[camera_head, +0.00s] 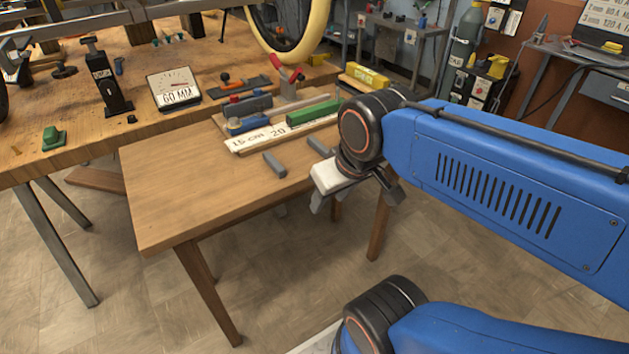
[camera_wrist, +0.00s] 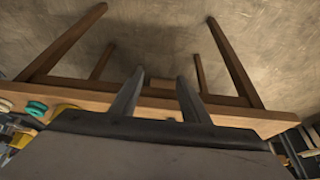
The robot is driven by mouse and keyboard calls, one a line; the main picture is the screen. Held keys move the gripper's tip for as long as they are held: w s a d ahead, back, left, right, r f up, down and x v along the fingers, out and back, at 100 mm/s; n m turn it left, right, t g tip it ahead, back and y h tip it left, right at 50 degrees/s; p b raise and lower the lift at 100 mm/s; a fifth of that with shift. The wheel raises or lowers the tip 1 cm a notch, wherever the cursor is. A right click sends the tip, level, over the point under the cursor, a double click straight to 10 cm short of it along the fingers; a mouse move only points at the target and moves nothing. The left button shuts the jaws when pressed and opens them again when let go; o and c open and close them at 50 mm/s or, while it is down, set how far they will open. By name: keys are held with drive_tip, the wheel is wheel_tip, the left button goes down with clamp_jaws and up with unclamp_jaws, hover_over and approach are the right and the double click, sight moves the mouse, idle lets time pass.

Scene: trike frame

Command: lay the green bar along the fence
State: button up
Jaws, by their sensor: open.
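The green bar (camera_head: 313,112) lies at the back right of the small wooden table, beside a long grey rail (camera_head: 290,107) that may be the fence; I cannot tell for sure. A white ruler strip (camera_head: 262,137) lies in front of the bar. My gripper (camera_head: 357,196) is off the table's right front side, apart from the bar, its fingers spread and empty. In the wrist view its two fingers (camera_wrist: 157,95) stand apart before the table's edge and legs; the green bar is not clearly seen there.
Two short grey blocks (camera_head: 274,165) (camera_head: 320,146) lie on the small table (camera_head: 190,190), whose front left is bare. Blue and grey tools (camera_head: 248,122) sit left of the bar.

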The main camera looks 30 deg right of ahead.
drive_tip(key=c, duration=0.5)
drive_tip(key=shift+w+d+r, duration=0.1)
drive_tip(key=shift+w+r, duration=0.15)
drive_tip(key=c, duration=0.5)
drive_tip(key=w+d+r+g, duration=0.1)
drive_tip(key=w+d+r, duration=0.1)
drive_tip(key=w+r, duration=0.1)
drive_tip(key=w+d+r, duration=0.2)
drive_tip(key=w+r, duration=0.1)
drive_tip(key=w, duration=0.2)
drive_tip(key=w+d+r+g, duration=0.1)
drive_tip(key=w+d+r, duration=0.1)
drive_tip(key=w+r, duration=0.1)
drive_tip(key=shift+w+d+g, duration=0.1)
drive_tip(key=shift+w+g, duration=0.2)
drive_tip(key=shift+w, duration=0.1)
clamp_jaws()
wheel_tip(320, 180, up, 4)
drive_tip(key=g, duration=0.2)
hover_over(325, 120)
drive_tip(key=s, duration=0.4)
wheel_tip(325, 120, down, 10)
drive_tip(key=shift+d+r, duration=0.15)
drive_tip(key=w, duration=0.2)
drive_tip(key=shift+w+f, duration=0.25)
drive_tip(key=shift+w, duration=0.85)
